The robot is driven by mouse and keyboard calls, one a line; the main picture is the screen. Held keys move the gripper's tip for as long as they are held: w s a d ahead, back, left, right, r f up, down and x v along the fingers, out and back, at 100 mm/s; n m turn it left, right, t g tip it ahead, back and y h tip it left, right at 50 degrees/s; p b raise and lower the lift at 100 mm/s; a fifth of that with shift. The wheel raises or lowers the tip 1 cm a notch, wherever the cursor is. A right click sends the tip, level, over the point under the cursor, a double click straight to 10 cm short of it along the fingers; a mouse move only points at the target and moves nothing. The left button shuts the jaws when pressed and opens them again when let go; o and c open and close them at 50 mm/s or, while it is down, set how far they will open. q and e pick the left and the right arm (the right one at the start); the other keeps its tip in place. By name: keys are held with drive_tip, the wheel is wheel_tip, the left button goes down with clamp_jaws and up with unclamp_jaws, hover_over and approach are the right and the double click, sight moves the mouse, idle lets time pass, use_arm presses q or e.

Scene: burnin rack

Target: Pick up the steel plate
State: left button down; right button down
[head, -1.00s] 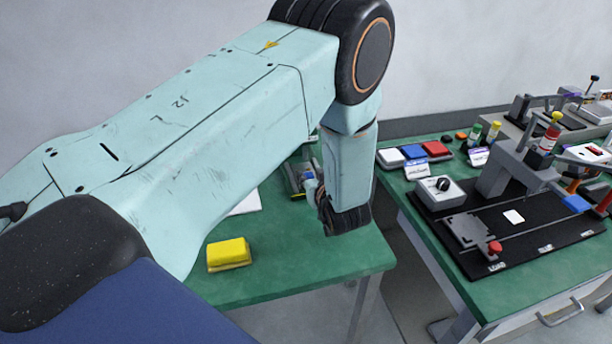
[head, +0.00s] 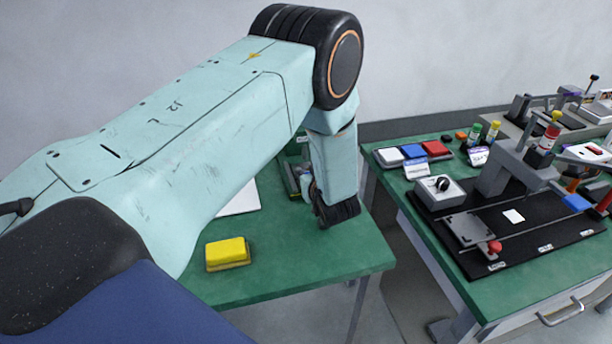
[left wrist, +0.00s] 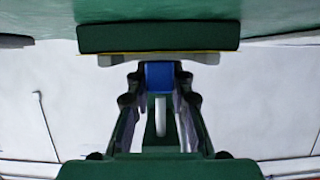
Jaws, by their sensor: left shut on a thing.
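My left gripper (left wrist: 160,78) is shut, with a small blue block (left wrist: 159,74) between its fingertips in the left wrist view. A light grey bar (left wrist: 158,59) lies straight across just beyond the blue block, and I take it to be the steel plate seen edge-on. How the blue block and the bar join is not clear. A dark green block (left wrist: 158,38) shows right behind the bar. In the head view my left gripper (head: 308,186) hangs low over the left green table; my own wrist hides most of its fingertips. My right gripper is not in view.
A yellow block (head: 228,253) lies near the front of the left table (head: 300,265). A white sheet (head: 240,198) and a green rack (head: 290,172) are behind. Past a gap, the right table holds a black fixture mat (head: 545,232), a grey switch box (head: 437,196) and coloured bins (head: 413,152).

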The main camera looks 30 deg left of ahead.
use_arm(q)
drive_tip(key=shift+a, duration=0.1)
drive_tip(key=shift+r, duration=0.1)
drive_tip(key=shift+r+p, duration=0.6)
wheel_tip(320, 180, up, 2)
drive_tip(key=shift+r+p, duration=0.15)
drive_tip(key=shift+p, duration=0.85)
drive_tip(key=s+d+p, duration=0.1)
drive_tip(key=s+d, duration=0.1)
drive_tip(key=d, duration=0.1)
drive_tip(key=s+d+p, duration=0.2)
drive_tip(key=s+d, duration=0.1)
drive_tip(key=s+d+p, duration=0.2)
drive_tip(key=s+d, duration=0.1)
drive_tip(key=shift+d+r, duration=0.15)
drive_tip(key=shift+d, duration=0.2)
drive_tip(key=s+d+p, duration=0.2)
drive_tip(key=shift+d+p, duration=0.15)
drive_tip(key=shift+p, duration=0.15)
drive_tip(key=d+p, duration=0.1)
drive_tip(key=p, duration=0.3)
drive_tip(key=shift+s, duration=0.4)
drive_tip(key=shift+s+d+p, duration=0.4)
drive_tip(key=shift+p, duration=0.45)
drive_tip(key=shift+f, duration=0.2)
